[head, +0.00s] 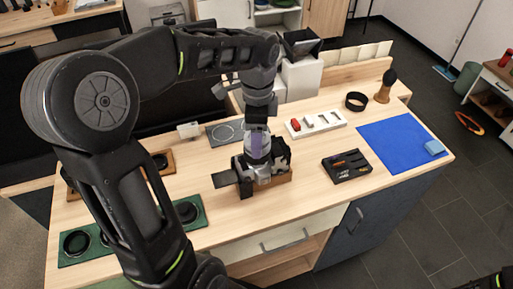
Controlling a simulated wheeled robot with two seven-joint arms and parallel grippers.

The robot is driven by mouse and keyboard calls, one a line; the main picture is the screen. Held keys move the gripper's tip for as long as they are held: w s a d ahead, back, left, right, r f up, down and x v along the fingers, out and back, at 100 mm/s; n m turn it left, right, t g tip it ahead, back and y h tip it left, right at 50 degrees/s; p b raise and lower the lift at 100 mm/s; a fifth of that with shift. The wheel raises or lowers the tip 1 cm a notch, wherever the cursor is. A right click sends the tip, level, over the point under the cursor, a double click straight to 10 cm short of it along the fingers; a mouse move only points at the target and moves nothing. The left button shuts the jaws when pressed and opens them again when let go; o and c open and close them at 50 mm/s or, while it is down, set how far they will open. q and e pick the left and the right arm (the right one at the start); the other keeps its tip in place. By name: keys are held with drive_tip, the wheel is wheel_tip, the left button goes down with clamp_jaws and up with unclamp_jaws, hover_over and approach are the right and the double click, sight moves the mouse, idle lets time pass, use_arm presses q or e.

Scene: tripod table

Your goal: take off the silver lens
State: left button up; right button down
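A dark camera body (281,160) sits on a small wooden block (283,178) near the middle of the table. The silver lens (261,153) stands upright on it, with a purplish tint. My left gripper (258,131) comes down from above and its fingertips are at the upper part of the lens. The fingers are small and partly merge with the lens, so I cannot tell whether they are closed on it. My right gripper is out of view; only a dark bit of my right arm may show at the bottom right corner.
A green tray (135,232) with round dark pieces lies at the front left, partly behind my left arm. A brown tray lies behind it (168,168). A black tray (346,166), a white tray (333,118), a black ring (357,101) and a blue mat (396,143) lie to the right.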

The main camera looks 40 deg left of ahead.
use_arm(q)
drive_tip(key=n, duration=0.3)
drive_tip(key=shift+n, duration=0.9)
drive_tip(key=shift+r, duration=0.1)
drive_tip(key=shift+r+p, duration=0.4)
drive_tip(key=shift+r, duration=0.15)
drive_tip(key=shift+r+p, duration=2)
drive_tip(key=shift+r, duration=0.5)
